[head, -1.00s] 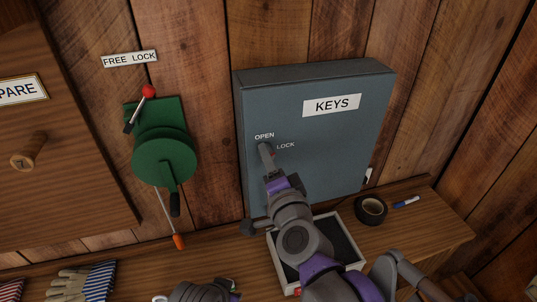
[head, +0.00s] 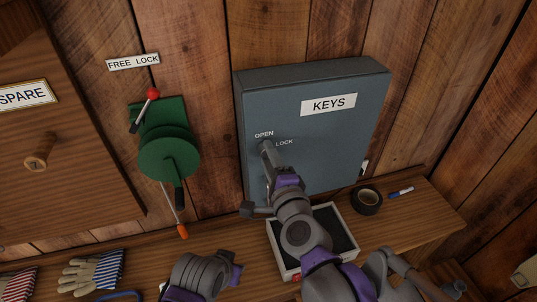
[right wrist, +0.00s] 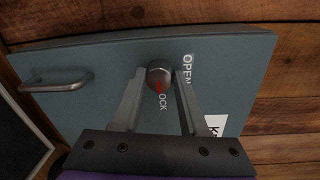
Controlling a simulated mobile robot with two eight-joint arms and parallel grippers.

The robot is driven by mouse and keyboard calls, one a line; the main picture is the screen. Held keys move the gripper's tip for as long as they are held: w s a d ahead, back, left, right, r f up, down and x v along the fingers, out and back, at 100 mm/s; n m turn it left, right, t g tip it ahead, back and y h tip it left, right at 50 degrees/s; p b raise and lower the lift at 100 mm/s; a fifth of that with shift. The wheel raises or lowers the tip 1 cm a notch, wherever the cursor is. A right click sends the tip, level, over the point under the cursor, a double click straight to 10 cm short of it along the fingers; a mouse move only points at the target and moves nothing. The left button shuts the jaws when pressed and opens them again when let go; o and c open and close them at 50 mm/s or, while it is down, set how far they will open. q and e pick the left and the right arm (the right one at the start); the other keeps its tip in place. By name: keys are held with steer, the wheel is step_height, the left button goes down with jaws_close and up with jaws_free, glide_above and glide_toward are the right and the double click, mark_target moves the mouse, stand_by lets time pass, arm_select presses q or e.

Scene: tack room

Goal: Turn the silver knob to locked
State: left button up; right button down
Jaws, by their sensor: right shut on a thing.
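The silver knob (right wrist: 159,72) sits on the front of the blue-grey KEYS cabinet (head: 345,150). My right gripper (right wrist: 159,78) is shut on it, one finger on each side. In the right wrist view the knob's red pointer is aimed at the LOCK label (right wrist: 163,101), which is partly covered. The OPEN label (right wrist: 187,69) is beside the right finger. In the head view my right gripper (head: 267,150) hides the knob below OPEN. Part of my left arm shows at the bottom of the head view; its fingers cannot be made out.
A green winch (head: 168,155) with a red-knobbed lever hangs left of the cabinet. On the bench below are a tray (head: 283,262), black tape (head: 367,200), a blue marker (head: 401,192) and striped gloves (head: 95,270). A metal handle (right wrist: 55,82) projects from the cabinet door.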

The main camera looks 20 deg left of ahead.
stand_by(0.3)
steer(key=shift+c, duration=2.2)
jaws_free()
steer(key=b+v, duration=0.1)
steer(key=v, duration=0.9)
steer(key=shift+s+d, duration=0.2)
steer(key=shift+s, duration=0.15)
steer(key=s+d+f+n+g+h, duration=0.4)
steer(key=d+f+n, duration=0.2)
steer(key=d+f, duration=0.6)
steer(key=s+d+f+n+g+h, duration=0.4)
steer(key=d+f+n, duration=0.3)
steer(key=d+f, duration=0.5)
steer(key=shift+s+d+g+h, duration=0.4)
steer(key=shift+s+d+h, duration=0.25)
steer(key=shift+d, duration=0.25)
